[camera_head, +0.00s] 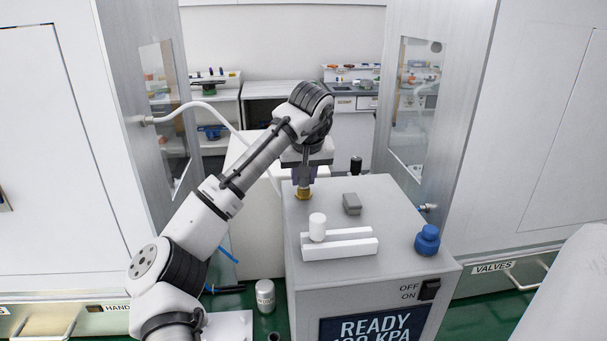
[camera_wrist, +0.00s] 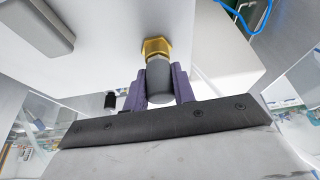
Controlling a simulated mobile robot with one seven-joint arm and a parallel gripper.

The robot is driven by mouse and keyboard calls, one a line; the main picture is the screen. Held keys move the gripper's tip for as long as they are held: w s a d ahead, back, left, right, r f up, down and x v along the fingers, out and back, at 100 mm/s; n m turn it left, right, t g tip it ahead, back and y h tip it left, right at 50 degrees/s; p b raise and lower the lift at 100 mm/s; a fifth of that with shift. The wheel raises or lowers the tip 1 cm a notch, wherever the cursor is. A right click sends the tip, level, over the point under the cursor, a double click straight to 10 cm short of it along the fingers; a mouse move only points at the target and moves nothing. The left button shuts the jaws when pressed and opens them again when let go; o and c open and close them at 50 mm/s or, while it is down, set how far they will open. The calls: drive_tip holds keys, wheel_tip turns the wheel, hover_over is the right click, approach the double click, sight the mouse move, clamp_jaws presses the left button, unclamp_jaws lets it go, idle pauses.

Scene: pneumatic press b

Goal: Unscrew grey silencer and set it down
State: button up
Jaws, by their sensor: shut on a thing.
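The grey silencer (camera_wrist: 159,78) is a short grey cylinder with a brass hex fitting (camera_wrist: 156,47) at its end, seen in the wrist view. In the head view the brass fitting (camera_head: 303,194) is at the left back of the press's top surface (camera_head: 385,195), with the grey silencer (camera_head: 305,176) upright above it. My gripper (camera_head: 305,178) points down over it. Its purple fingers (camera_wrist: 160,72) are shut on the silencer, one on each side. Threads between silencer and fitting are hidden.
Cabinet walls flank both sides. A grey canister (camera_head: 265,296) stands lower left. The right top is partly clear.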

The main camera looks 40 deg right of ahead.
drive_tip(key=shift+n+y+p, duration=0.3)
drive_tip(key=shift+n+p, duration=0.1)
drive_tip(key=shift+n, duration=0.4)
drive_tip(key=shift+r, duration=0.1)
drive_tip(key=shift+d+n+p, duration=0.1)
drive_tip(key=shift+n+p, duration=0.25)
drive_tip(key=shift+n, duration=0.15)
drive_tip(key=shift+n+t+y, duration=0.3)
drive_tip(key=shift+n, duration=0.1)
drive_tip(key=shift+n+y, duration=0.3)
drive_tip(key=shift+n, duration=0.6)
drive_tip(key=shift+n+y, duration=0.4)
drive_tip(key=shift+n, duration=0.4)
